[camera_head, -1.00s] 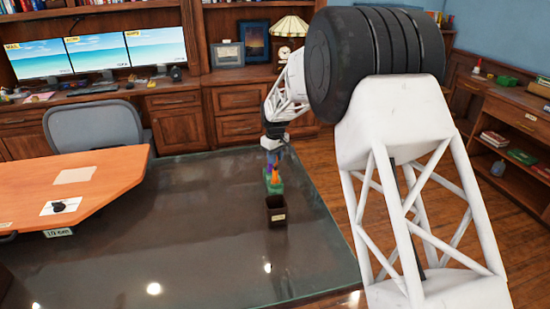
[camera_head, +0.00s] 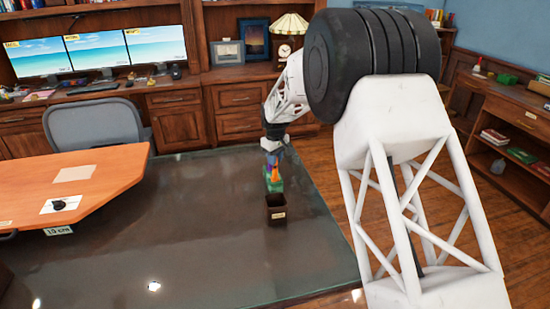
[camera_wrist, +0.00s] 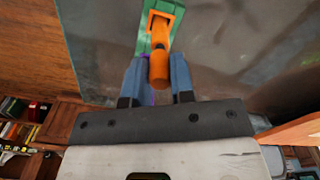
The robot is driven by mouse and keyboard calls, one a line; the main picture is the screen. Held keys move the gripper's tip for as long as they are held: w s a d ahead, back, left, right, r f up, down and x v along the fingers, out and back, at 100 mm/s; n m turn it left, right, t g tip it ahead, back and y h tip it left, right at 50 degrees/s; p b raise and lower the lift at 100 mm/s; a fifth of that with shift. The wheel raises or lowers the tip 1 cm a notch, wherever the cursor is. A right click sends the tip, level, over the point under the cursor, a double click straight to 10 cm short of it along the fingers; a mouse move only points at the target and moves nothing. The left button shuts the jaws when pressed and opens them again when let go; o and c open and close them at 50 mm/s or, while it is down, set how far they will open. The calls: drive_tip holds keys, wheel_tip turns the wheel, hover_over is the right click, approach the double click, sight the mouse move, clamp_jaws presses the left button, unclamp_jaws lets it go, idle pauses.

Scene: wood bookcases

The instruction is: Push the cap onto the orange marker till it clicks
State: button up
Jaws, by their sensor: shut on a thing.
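My gripper (camera_wrist: 160,72) has two blue fingers, shut on an orange cylindrical piece (camera_wrist: 159,72) of the marker and cap. I cannot tell whether this is the cap or the marker body. More orange (camera_wrist: 167,8) shows beyond it, over a green holder (camera_wrist: 147,38). The fingers hide part of the orange piece, and I cannot see whether a gap is left between cap and marker. In the head view, my gripper (camera_head: 272,153) points down above the green holder (camera_head: 274,186), with orange (camera_head: 274,172) between them. A bit of purple shows by the left finger in the wrist view.
A dark open-topped box (camera_head: 277,211) with a label stands just in front of the holder on the glossy dark table (camera_head: 200,215). An orange-brown desktop (camera_head: 105,175) lies to the left. The dark table is clear left of the box.

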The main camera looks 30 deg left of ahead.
drive_tip(key=shift+f, duration=0.85)
idle(0.5)
drive_tip(key=o, duration=1.4)
drive_tip(key=shift+o, duration=0.2)
drive_tip(key=shift+r, duration=0.2)
drive_tip(key=shift+r, duration=3.3)
